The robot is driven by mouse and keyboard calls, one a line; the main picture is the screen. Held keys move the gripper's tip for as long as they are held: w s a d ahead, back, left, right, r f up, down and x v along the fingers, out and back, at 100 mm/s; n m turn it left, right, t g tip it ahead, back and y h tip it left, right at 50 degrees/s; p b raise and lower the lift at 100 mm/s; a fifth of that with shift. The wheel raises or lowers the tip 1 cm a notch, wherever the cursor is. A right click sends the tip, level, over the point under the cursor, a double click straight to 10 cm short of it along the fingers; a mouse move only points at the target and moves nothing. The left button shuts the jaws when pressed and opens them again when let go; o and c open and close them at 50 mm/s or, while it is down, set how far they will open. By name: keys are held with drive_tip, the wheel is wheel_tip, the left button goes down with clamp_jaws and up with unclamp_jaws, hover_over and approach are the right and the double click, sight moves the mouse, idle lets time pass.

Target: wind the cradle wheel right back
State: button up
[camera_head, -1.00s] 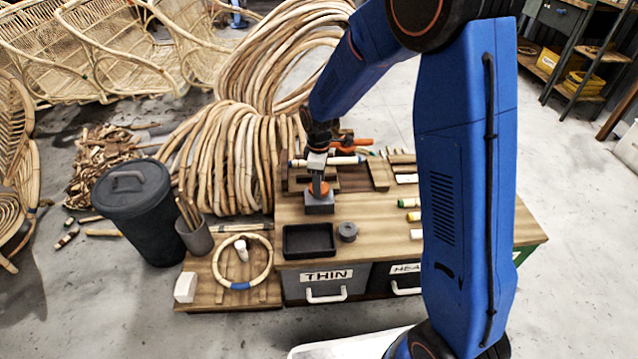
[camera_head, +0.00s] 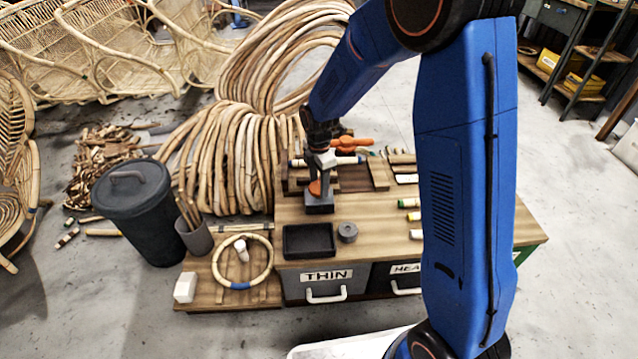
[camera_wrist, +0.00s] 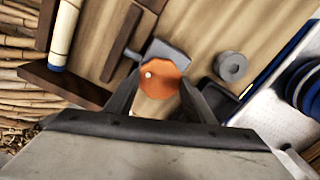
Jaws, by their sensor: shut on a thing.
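The cradle wheel is an orange knob (camera_wrist: 158,80) with a small white dot on its face, on a grey block (camera_wrist: 167,53). In the head view the wheel (camera_head: 315,188) sits low beside the grey post, above the block (camera_head: 319,204). My gripper (camera_wrist: 157,92) has a finger on each side of the wheel and is shut on it. In the head view my gripper (camera_head: 318,178) comes down from above and partly hides the wheel and post. A pale rod with a blue band (camera_wrist: 64,35) lies left of the wheel in the wrist view.
A black tray (camera_head: 309,254) and a grey ring (camera_head: 347,232) are on the bench in front of the block. Wooden bars (camera_head: 379,174) lie behind, an orange-handled tool (camera_head: 352,144) beyond. Short coloured pieces (camera_head: 410,203) lie right. Bare bench top (camera_head: 375,240) is right of the ring.

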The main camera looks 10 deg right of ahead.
sight(319, 187)
idle(0.4)
drive_tip(key=o, duration=1)
drive_tip(key=shift+o, duration=0.2)
drive_tip(key=shift+r, duration=0.15)
wheel_tip(319, 187, up, 17)
drive_tip(key=shift+r, duration=0.1)
